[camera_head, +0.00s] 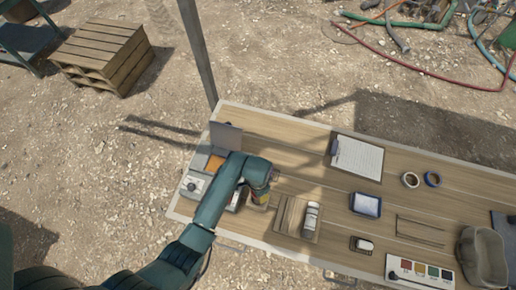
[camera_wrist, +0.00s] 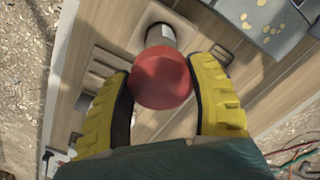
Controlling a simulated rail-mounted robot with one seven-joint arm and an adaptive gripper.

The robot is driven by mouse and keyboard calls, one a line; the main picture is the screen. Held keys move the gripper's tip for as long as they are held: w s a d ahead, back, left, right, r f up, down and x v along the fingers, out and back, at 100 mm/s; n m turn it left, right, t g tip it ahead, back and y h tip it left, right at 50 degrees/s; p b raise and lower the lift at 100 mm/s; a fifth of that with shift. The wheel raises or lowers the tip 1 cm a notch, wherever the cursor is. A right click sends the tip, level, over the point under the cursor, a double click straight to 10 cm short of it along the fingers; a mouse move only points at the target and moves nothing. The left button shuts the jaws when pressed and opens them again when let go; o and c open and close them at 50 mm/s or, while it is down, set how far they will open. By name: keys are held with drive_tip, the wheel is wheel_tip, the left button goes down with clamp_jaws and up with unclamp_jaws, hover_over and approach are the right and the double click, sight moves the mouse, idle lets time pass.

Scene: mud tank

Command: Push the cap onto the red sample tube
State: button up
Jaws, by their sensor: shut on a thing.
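A round red cap (camera_wrist: 160,80) fills the middle of the wrist view. My gripper (camera_wrist: 162,76) has its two yellow fingers on either side of the cap and is shut on it. A pale grey tube (camera_wrist: 160,35) shows behind the cap, in line with it, at a square opening in a wooden surface. The cap hides where it meets the tube, so I cannot tell if it is seated. In the head view my gripper (camera_head: 262,190) is low over the left part of the table, and my arm hides most of the spot.
A grey object with yellow dots (camera_wrist: 265,20) is close at upper right. On the table (camera_head: 290,150), a knobbed device (camera_head: 193,186) stands left and a wooden board (camera_head: 291,216) lies right.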

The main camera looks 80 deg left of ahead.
drive_tip(key=shift+f, duration=1.6)
idle(2.1)
drive_tip(key=o, duration=1.1)
drive_tip(key=shift+c, duration=0.2)
wheel_tip(320, 180, up, 5)
drive_tip(key=p, duration=0.4)
drive_tip(key=shift+f, duration=0.1)
drive_tip(key=shift+r, duration=1.15)
clamp_jaws()
